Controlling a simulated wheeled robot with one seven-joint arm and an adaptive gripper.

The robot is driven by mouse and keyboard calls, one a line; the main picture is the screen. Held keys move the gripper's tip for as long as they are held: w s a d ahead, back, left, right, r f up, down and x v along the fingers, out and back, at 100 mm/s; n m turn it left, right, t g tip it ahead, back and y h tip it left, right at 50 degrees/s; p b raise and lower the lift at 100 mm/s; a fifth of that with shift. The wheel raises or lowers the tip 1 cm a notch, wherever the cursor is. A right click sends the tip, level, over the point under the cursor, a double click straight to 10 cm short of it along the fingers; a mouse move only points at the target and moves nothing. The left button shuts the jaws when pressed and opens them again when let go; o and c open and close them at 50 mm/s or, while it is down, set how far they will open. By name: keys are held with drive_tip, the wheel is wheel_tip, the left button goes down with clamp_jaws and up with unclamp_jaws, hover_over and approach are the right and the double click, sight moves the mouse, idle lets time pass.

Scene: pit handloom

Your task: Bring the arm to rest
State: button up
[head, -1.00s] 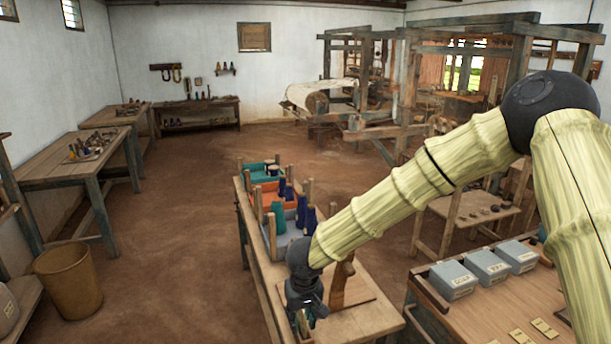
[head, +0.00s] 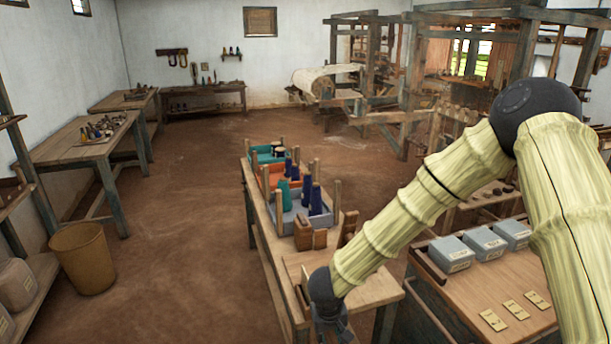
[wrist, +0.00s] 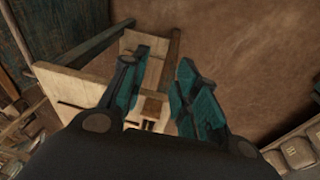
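My arm reaches down from the right in the head view, and my gripper (head: 330,325) hangs at the near end of the narrow wooden table (head: 375,290). In the wrist view my gripper (wrist: 160,95) has its two teal fingers spread apart. Nothing shows between them but the table's end and the earth floor below. In the head view the fingertips are partly cut off by the lower edge, so their height over the table is hard to tell.
Colored trays with thread cones (head: 300,205) stand on the narrow table, with small wooden blocks (head: 308,235) in front. At right is a bench with grey boxes (head: 450,253) and yellow tags (head: 493,320). A bin (head: 82,258) stands at left. The middle floor is open.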

drive_tip(key=s+d+f+m+h+b, duration=0.1)
drive_tip(key=s+d+f, duration=0.4)
drive_tip(key=s+f, duration=0.25)
drive_tip(key=s+d+f+b, duration=0.1)
drive_tip(key=s+d+f, duration=0.55)
drive_tip(key=f, duration=0.25)
drive_tip(key=s+d+f+m+g+y, duration=0.1)
drive_tip(key=s+d+f, duration=0.1)
drive_tip(key=s, duration=0.7)
drive_tip(key=s+d+f+m+g+b, duration=0.1)
drive_tip(key=s+d+f, duration=0.1)
drive_tip(key=s, duration=0.8)
drive_tip(key=shift+s+d+f+y+b, duration=0.3)
drive_tip(key=shift+d+f+y, duration=0.1)
drive_tip(key=shift+f, duration=0.45)
drive_tip(key=shift+a, duration=0.1)
